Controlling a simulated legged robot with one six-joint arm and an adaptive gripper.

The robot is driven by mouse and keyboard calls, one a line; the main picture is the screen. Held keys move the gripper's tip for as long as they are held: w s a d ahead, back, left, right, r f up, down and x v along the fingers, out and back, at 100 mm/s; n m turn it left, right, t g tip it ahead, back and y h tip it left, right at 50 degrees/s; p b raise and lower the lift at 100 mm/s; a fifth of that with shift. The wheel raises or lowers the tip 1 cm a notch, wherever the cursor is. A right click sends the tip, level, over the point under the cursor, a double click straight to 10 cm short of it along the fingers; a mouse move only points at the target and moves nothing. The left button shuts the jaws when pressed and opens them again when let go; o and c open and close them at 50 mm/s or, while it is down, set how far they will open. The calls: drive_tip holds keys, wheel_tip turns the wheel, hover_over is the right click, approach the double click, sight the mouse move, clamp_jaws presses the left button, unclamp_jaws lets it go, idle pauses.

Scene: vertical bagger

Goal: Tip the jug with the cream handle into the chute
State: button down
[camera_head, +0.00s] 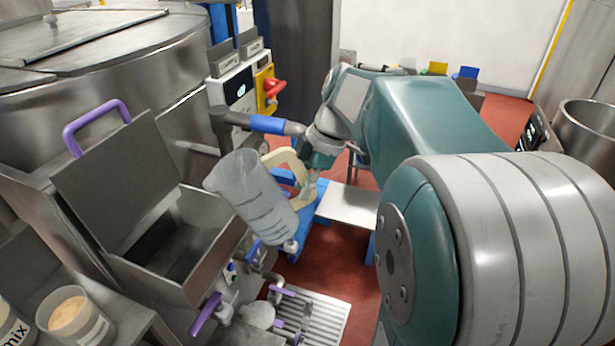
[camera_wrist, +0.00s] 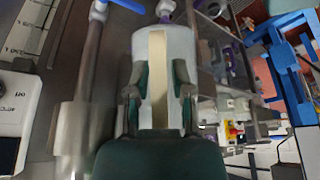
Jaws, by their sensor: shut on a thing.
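The jug (camera_head: 250,195) is a translucent pale grey vessel with a cream handle (camera_head: 288,160). My gripper (camera_head: 308,183) is shut on the cream handle and holds the jug in the air. The jug is tilted, with its wider end at the upper left. I cannot tell what is inside it. The open metal chute (camera_head: 213,268) lies left of and below the jug, its raised lid (camera_head: 120,180) behind it. The jug is beside the chute opening in the picture, right of it. In the wrist view my gripper (camera_wrist: 158,88) straddles the handle (camera_wrist: 158,65) against the jug (camera_wrist: 183,45).
A purple handle (camera_head: 95,122) arches from the lid. A cup of beige powder (camera_head: 75,318) stands at the lower left. A bar with a blue sleeve (camera_head: 267,124) is close behind the jug. A white-topped blue step (camera_head: 348,205) and a floor grate (camera_head: 325,320) are right of the chute.

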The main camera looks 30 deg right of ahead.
sight(275, 181)
drive_tip(key=a+r+y, duration=0.2)
drive_tip(key=a, duration=0.1)
drive_tip(key=a+r+t+y, duration=0.1)
drive_tip(key=shift+w+a+r, duration=0.35)
drive_tip(key=s+d+r, duration=0.2)
drive_tip(key=d+r, duration=0.1)
drive_tip(key=d, duration=0.6)
drive_tip(key=shift+s+y, duration=0.3)
drive_tip(key=shift+d, duration=0.3)
